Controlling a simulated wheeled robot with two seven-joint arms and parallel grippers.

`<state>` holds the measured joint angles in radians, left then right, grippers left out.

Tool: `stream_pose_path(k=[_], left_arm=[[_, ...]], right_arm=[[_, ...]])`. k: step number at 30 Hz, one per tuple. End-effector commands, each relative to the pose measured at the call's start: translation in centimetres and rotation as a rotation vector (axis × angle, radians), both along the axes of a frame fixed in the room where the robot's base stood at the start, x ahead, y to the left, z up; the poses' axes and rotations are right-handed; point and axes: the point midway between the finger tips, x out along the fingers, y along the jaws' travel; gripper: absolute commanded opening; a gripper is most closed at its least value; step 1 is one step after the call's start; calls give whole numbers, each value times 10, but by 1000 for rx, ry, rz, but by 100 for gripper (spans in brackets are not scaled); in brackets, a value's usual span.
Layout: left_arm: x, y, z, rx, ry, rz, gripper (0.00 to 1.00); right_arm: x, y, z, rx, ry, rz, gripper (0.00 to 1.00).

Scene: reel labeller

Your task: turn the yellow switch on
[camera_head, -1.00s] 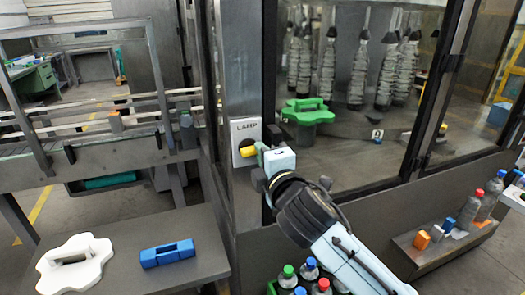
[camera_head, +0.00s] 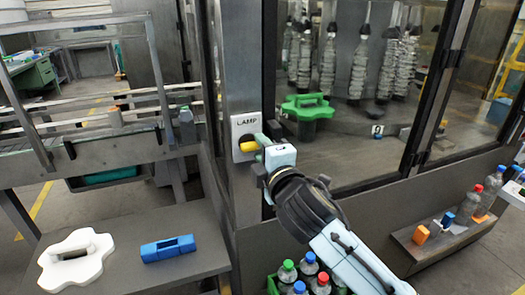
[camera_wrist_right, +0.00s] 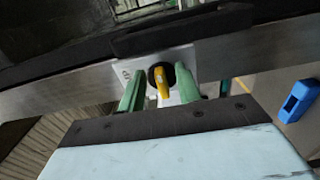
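The yellow switch (camera_head: 249,147) is a knob with a black base on a light plate marked LAMP (camera_head: 245,124), on a grey post. In the head view its handle looks roughly level. My right gripper (camera_head: 261,144) is at the plate, just right of the knob. In the right wrist view the two green fingers (camera_wrist_right: 159,84) stand apart, with the yellow switch (camera_wrist_right: 163,84) between them and nearer the right finger. Gaps seem to show on both sides; contact is not clear. My left gripper is not in view.
A glass-fronted machine with a green-lidded pot (camera_head: 308,106) stands right of the post. A shelf at lower left holds a white knobbed part (camera_head: 75,262) and a blue block (camera_head: 168,248).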

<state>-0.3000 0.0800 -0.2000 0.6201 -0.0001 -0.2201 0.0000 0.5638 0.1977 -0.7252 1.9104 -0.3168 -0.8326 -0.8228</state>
Motion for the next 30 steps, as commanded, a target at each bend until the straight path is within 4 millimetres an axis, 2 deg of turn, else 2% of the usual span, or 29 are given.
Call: stream_pose_path(k=[5,10,24,30], left_arm=[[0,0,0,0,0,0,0],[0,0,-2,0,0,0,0],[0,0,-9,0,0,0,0],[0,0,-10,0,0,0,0]], right_arm=[[-1,-1,0,-1,-1,0,34],[-15,-5,0,-1,-1,0,34],[-102,-33,-1,0,1,1,34],[-123,-40,-1,-1,1,0,34]])
